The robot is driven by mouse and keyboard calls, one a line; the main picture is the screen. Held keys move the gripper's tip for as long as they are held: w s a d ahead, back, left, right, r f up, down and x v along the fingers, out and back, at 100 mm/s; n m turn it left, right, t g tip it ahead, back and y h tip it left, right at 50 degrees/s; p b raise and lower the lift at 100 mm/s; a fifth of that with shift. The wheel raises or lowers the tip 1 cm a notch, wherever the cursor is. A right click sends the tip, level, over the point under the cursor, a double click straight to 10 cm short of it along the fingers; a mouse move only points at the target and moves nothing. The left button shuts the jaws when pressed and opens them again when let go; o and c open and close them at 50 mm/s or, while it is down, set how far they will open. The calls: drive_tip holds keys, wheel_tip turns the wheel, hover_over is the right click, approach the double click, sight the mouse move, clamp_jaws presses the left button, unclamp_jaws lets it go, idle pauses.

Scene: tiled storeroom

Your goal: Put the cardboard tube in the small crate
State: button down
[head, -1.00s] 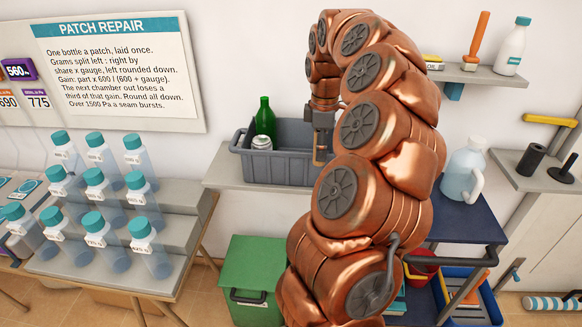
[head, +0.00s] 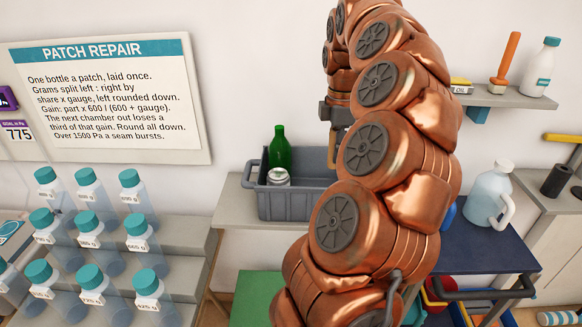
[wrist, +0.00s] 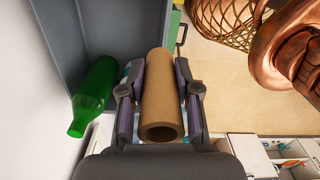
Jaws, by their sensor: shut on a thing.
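The brown cardboard tube (wrist: 162,90) lies between the two fingers of my gripper (wrist: 160,100) in the wrist view, its open end toward the camera. My gripper is shut on it. In the head view my gripper (head: 338,118) is above the right part of the grey crate (head: 285,207), and my arm hides much of it. The crate stands on a shelf and holds a green bottle (head: 280,150) and a can (head: 278,177). In the wrist view the crate's grey inside (wrist: 110,25) and the green bottle (wrist: 93,98) show left of the tube.
Several teal-capped bottles (head: 92,230) stand on grey steps at left. A green box (head: 258,295) is below the crate's shelf (head: 232,205). At right are a blue table (head: 480,245) with a jug (head: 488,195) and a wall shelf (head: 500,100). My arm covers the crate's right end.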

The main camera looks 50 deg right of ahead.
drive_tip(key=shift+w+a+f+p, duration=0.45)
drive_tip(key=shift+w+f+p, duration=0.4)
drive_tip(key=shift+w, duration=1.3)
drive_tip(key=shift+w+a+f+p, duration=0.55)
drive_tip(key=shift+w+p, duration=0.4)
drive_tip(key=shift+w, duration=1.25)
drive_tip(key=shift+w+a+f+p, duration=0.35)
drive_tip(key=shift+w+f+p, duration=0.5)
drive_tip(key=shift+w, duration=1.3)
drive_tip(key=shift+f, duration=0.15)
drive_tip(key=shift+f+b, duration=0.35)
drive_tip(key=shift+f, duration=0.25)
drive_tip(key=c, duration=0.8)
unclamp_jaws()
